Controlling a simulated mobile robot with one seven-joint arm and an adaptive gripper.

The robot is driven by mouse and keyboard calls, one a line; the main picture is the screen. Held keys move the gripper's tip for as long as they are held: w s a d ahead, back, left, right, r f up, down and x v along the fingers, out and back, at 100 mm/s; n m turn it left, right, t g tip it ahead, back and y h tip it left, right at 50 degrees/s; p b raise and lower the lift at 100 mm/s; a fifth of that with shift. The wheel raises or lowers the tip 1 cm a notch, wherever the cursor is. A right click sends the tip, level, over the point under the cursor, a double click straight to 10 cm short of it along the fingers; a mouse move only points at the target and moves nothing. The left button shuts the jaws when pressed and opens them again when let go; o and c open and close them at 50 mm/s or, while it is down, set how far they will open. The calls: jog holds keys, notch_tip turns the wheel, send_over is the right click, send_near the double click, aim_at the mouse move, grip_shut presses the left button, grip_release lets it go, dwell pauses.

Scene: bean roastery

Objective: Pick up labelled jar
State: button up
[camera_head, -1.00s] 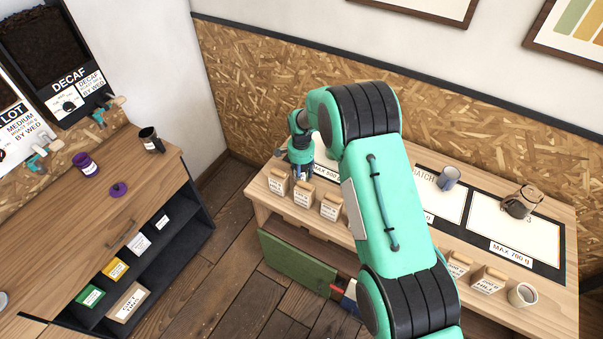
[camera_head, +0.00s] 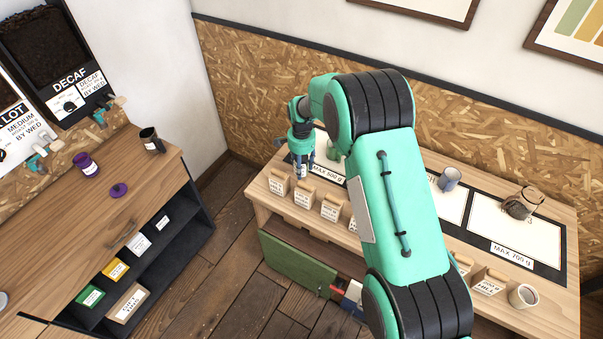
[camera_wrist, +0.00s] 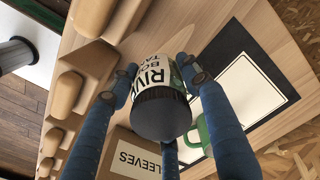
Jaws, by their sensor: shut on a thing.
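The labelled jar (camera_wrist: 163,97) shows close up in the wrist view, with a dark lid and a white and green label in black letters, partly covered by the fingers. My gripper (camera_wrist: 160,72) is shut on it, with blue fingers on its left and right sides and another below. In the head view my gripper (camera_head: 302,165) is over the left end of the long bench, by the row of kraft bags. There the jar is small and mostly hidden. I cannot tell whether it is clear of the bench.
A green mug (camera_wrist: 203,133) stands close to the jar. A box marked SLEEVES (camera_wrist: 131,160) and kraft bags (camera_head: 304,195) are also near. A grey mug (camera_head: 449,179) and a glass vessel (camera_head: 521,203) stand further right. A purple jar (camera_head: 86,165) is on the left counter (camera_head: 60,230).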

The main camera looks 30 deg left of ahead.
jog(key=shift+r, duration=2.25)
